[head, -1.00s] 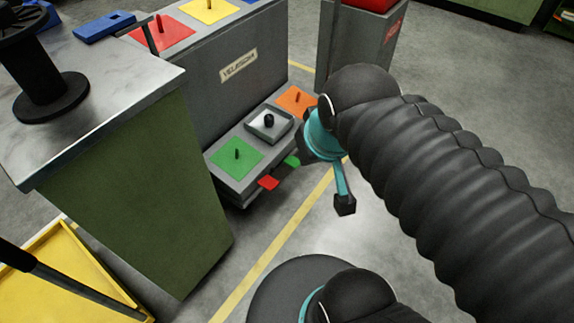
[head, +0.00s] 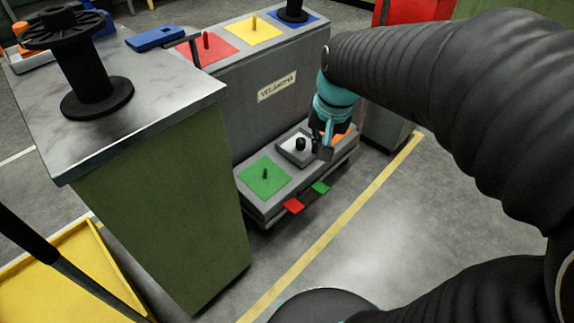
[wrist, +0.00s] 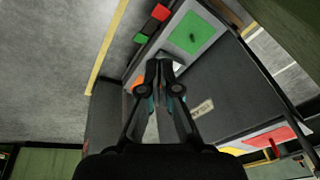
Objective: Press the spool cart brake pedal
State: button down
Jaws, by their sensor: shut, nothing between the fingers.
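The grey spool cart (head: 243,110) has a lower deck with two small pedal tabs on its aisle side, low near the floor. The red pedal (head: 293,206) is left of the green pedal (head: 320,188). In the wrist view the red pedal (wrist: 160,12) and green pedal (wrist: 141,39) lie beyond the fingertips. I cannot read which one is the brake. My gripper (head: 323,150) is shut and empty, over the lower deck beside the small tray, above and behind the green pedal. Its closed fingers (wrist: 160,68) also show in the wrist view.
The deck holds a green pad (head: 264,180) with a peg and a grey tray (head: 288,152) with a black knob. A green cabinet (head: 165,215) with a steel top and a black spool (head: 88,75) stands left. Open floor (head: 440,210) lies right of the yellow line.

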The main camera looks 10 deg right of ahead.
jog(key=w+d+f+m+g+b, duration=0.1)
jog(key=w+f+m+g, duration=0.15)
jog(key=w+f, duration=0.85)
jog(key=m+g+y+b, duration=0.2)
jog(key=m, duration=0.3)
send_over(295, 206)
jog(key=w+d, duration=0.3)
notch_tip(295, 206, down, 18)
jog(key=shift+s+d+f+n, duration=0.1)
jog(key=shift+s+d+n, duration=0.05)
jog(key=shift+n, duration=0.1)
jog(key=shift+f, duration=0.1)
jog(key=x, duration=1.3)
jog(key=shift+s+d+f+b, duration=0.1)
jog(key=shift+s+f+b, duration=0.05)
jog(key=shift+f+b, duration=0.25)
jog(key=shift+s+f, duration=0.1)
jog(key=shift+s, duration=0.05)
